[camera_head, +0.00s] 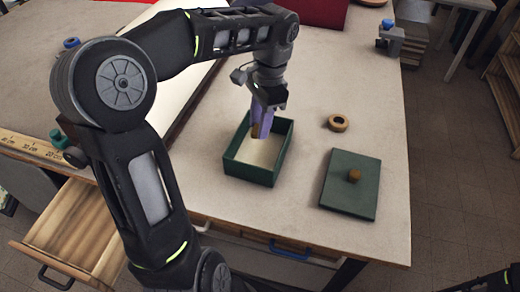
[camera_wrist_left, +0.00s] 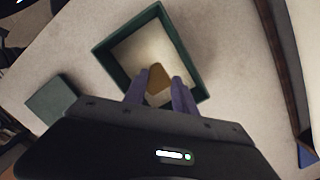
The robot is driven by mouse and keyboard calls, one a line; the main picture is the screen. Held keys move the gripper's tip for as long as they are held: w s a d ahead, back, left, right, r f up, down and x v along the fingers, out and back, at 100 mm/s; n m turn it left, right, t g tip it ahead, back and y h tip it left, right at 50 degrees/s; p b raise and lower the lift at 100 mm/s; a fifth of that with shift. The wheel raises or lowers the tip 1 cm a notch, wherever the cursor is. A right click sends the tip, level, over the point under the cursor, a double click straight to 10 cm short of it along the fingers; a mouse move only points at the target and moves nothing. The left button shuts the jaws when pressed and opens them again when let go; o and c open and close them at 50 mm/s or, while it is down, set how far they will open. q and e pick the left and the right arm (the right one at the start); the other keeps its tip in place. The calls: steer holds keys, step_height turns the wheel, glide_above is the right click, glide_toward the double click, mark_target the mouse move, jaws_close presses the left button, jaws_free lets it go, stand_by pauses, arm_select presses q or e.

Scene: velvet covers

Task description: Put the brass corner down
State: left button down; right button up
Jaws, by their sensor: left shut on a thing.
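My left gripper (camera_head: 262,130) reaches down over the green open box (camera_head: 249,173) on the table, with its purple fingers at or inside the box opening. It is shut on the small brass corner (camera_head: 255,130). In the left wrist view the brass corner (camera_wrist_left: 158,79) shows between the two fingers (camera_wrist_left: 160,92), in front of the pale floor of the green box (camera_wrist_left: 109,64). I cannot tell whether the corner touches the box floor. My right gripper is not in view; only a dark part of my right arm shows at the bottom right.
A green lid (camera_head: 349,187) with a wooden knob lies right of the box. A ruler (camera_head: 30,146) lies at the left edge above an open drawer (camera_head: 75,235). The tabletop right of the ring is clear.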

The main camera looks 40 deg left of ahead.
mark_target(258, 152)
arm_select(q)
step_height(258, 152, down, 3)
steer(key=shift+f, duration=0.2)
steer(key=shift+f+p, duration=0.3)
steer(key=shift+f, duration=1.6)
steer(key=c, duration=1)
jaws_free()
steer(key=shift+f, duration=0.15)
